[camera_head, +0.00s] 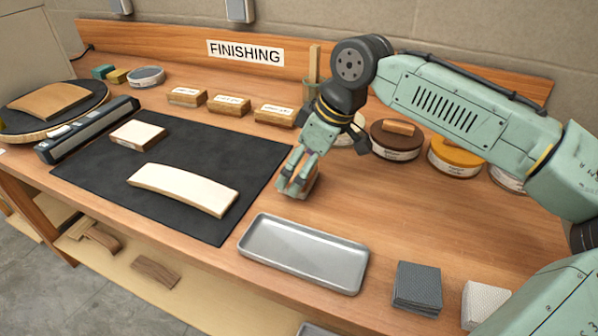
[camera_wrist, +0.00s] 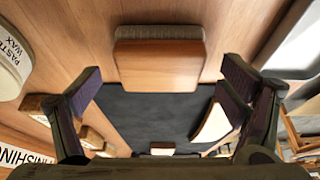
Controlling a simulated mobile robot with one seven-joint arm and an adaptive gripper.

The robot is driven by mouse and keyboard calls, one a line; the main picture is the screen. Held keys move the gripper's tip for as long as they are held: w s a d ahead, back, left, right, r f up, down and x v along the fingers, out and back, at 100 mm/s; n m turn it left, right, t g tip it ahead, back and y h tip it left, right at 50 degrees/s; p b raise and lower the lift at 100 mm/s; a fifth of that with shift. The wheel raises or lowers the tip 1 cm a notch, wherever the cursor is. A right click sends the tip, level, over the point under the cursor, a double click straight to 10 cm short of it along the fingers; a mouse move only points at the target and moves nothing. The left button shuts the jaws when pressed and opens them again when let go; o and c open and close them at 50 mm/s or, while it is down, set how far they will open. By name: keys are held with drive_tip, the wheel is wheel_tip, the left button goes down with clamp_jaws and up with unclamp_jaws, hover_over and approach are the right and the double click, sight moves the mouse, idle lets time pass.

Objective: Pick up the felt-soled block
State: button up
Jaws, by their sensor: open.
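The felt-soled block (camera_wrist: 158,65) is a wooden block with a grey felt layer along one side. It sits on the bench and shows in the wrist view centred between my fingers, with a gap on both sides. In the head view my gripper (camera_head: 294,184) is low over the bench, just right of the black mat, and its fingers partly hide the block (camera_head: 311,182). My gripper is open in the wrist view (camera_wrist: 162,84), one finger to each side of the block, and holds nothing.
The black mat (camera_head: 100,175) carries a curved pale lamination (camera_head: 183,188) and a small pale block (camera_head: 138,135). A metal tray (camera_head: 303,252) lies in front of my gripper. Round tins, including a brown one (camera_head: 397,140), stand behind. Grey abrasive sheets (camera_head: 417,287) lie front right.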

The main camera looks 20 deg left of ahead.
drive_tip(key=shift+a+f, duration=0.25)
drive_tip(key=shift+f, duration=0.3)
drive_tip(key=shift+c, duration=0.6)
drive_tip(key=c, duration=1.1)
drive_tip(key=shift+r, duration=0.1)
wheel_tip(320, 180, up, 4)
drive_tip(key=p, duration=0.4)
drive_tip(key=shift+f, duration=0.2)
drive_tip(key=s+d, duration=0.3)
drive_tip(key=s, duration=0.1)
drive_tip(key=s+d+r, duration=0.1)
drive_tip(key=s+d, duration=0.2)
drive_tip(key=d, duration=0.1)
drive_tip(key=s+d, duration=0.4)
drive_tip(key=shift+s+r, duration=0.15)
drive_tip(key=shift+s, duration=0.15)
